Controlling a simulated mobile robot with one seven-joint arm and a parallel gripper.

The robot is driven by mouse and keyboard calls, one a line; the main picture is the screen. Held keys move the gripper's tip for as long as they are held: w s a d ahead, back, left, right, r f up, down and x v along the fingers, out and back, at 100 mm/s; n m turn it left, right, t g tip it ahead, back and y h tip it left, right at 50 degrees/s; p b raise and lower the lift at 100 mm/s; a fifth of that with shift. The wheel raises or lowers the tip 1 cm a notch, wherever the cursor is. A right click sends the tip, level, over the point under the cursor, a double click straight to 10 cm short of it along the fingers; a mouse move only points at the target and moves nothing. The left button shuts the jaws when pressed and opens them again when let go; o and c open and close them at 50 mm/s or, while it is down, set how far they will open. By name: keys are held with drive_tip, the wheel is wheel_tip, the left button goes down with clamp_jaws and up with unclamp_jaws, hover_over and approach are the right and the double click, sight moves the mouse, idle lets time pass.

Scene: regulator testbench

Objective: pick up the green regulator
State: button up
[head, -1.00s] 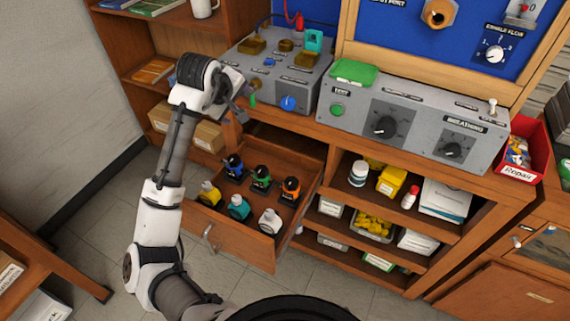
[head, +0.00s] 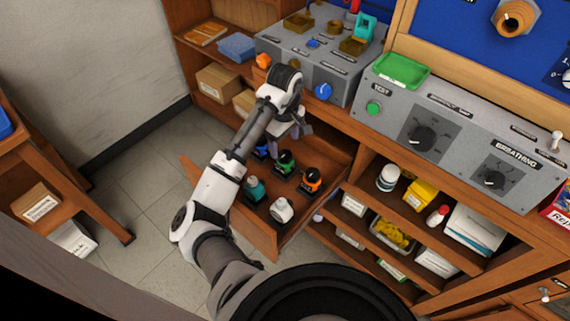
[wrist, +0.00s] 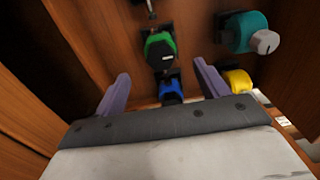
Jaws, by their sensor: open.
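The green regulator (head: 286,161) stands in the open drawer, between the blue regulator (head: 262,150) and the orange regulator (head: 311,180). In the wrist view the green regulator (wrist: 158,47) has a round green body with a dark front, just beyond the fingertips and between their lines. My gripper (wrist: 161,70) is open and empty, with its two purple fingers apart. In the head view my gripper (head: 293,131) hangs above the back part of the drawer, close to the green regulator. The blue regulator (wrist: 171,90) shows between the fingers.
The drawer also holds a teal regulator (head: 254,189) and a white one (head: 281,208). A yellow regulator (wrist: 236,80) shows beside the right finger in the wrist view. The wooden drawer front (head: 230,210) and the grey test console (head: 318,60) bound the space.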

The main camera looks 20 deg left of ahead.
sight(284, 153)
drive_tip(key=shift+f+p, duration=0.8)
drive_tip(key=shift+f, duration=2.35)
drive_tip(key=c, duration=1.4)
drive_tip(key=shift+r, duration=0.1)
drive_tip(key=shift+c, duration=0.3)
drive_tip(key=shift+r, duration=0.1)
